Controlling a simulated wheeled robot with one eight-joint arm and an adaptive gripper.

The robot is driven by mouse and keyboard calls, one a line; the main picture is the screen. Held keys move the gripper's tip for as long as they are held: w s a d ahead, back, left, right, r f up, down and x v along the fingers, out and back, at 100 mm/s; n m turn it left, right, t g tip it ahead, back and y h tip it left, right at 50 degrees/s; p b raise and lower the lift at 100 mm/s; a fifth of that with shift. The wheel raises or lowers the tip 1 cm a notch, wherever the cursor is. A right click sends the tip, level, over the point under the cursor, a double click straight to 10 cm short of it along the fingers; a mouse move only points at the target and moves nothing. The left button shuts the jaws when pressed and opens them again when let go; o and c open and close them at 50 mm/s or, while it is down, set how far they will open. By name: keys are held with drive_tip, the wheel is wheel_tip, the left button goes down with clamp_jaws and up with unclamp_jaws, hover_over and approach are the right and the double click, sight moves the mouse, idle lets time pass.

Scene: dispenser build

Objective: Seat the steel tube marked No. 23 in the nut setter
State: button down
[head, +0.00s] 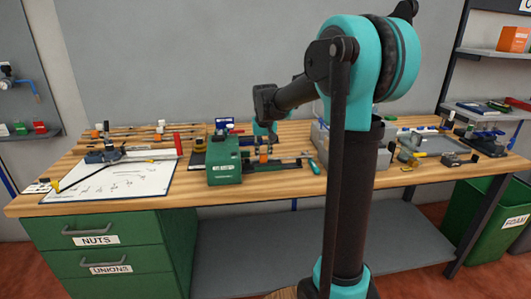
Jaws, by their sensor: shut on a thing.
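The nut setter is a green box (224,162) with white lettering on its front, standing on the wooden bench left of centre. A dark bed extends from its right side. My gripper (264,146) points down just right of the green box, over this bed. It is small and partly lost among the parts behind it. It is shut on what looks like a steel tube, mostly hidden at this size. A small orange piece shows just below the gripper. I cannot read a No. 23 mark, nor tell whether the tube touches the nut setter.
Several thin tubes with orange and white ends lie on a rack (150,131) at the back left. A white drawing sheet (120,181) lies at the front left with tools on it. A grey tray (425,146) and clamps stand at the right. A green bin (488,222) is below.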

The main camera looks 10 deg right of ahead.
drive_tip(key=shift+a, duration=0.6)
drive_tip(key=c, duration=1.2)
unclamp_jaws()
drive_tip(key=shift+o, duration=0.4)
drive_tip(key=shift+o, duration=1.3)
drive_tip(key=shift+r, duration=0.15)
drive_tip(key=shift+r, duration=3.35)
